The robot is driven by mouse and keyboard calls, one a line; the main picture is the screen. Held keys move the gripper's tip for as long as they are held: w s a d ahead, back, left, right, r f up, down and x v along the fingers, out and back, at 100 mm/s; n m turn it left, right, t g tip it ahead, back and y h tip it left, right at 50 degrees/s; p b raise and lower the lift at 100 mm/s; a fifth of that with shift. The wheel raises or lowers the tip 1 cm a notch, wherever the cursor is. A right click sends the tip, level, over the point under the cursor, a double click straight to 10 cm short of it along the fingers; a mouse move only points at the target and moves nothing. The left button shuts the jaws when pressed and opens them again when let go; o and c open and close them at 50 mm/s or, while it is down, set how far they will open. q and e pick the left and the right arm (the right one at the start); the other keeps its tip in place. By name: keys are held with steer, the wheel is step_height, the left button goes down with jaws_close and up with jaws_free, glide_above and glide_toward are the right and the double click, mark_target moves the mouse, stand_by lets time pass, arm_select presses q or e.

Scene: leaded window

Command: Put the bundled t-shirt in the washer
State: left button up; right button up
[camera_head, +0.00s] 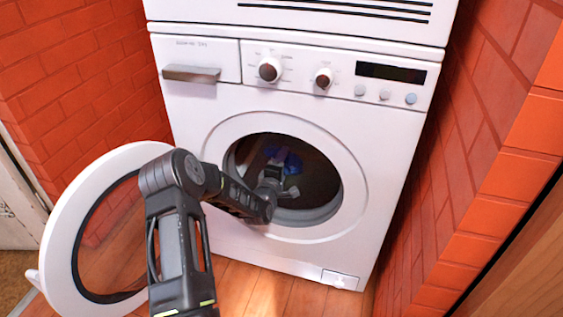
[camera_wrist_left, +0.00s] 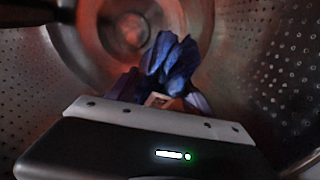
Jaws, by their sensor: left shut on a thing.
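The white washer (camera_head: 368,200) stands ahead with its round door (camera_head: 62,232) swung open to the left. My left arm reaches through the round opening, and my left gripper (camera_head: 277,170) is inside the drum. It is shut on the bundled t-shirt (camera_head: 291,160), a crumpled blue bundle. In the left wrist view the blue-purple t-shirt (camera_wrist_left: 172,62) sticks out past the gripper's front edge, with the perforated metal drum (camera_wrist_left: 270,75) around it. The fingertips are mostly hidden. My right gripper is not in view.
Red brick walls (camera_head: 480,170) stand close on both sides. A second white appliance (camera_head: 300,25) sits on top of the washer. The opening's rim (camera_head: 352,185) surrounds my forearm. Wooden floor (camera_head: 265,290) lies below.

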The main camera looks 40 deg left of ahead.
arm_select(q)
steer(key=shift+w+f, duration=0.1)
steer(key=shift+f, duration=0.1)
steer(key=o, duration=1.6)
steer(key=p+v, duration=0.3)
steer(key=v, duration=0.4)
steer(key=shift+s, duration=0.4)
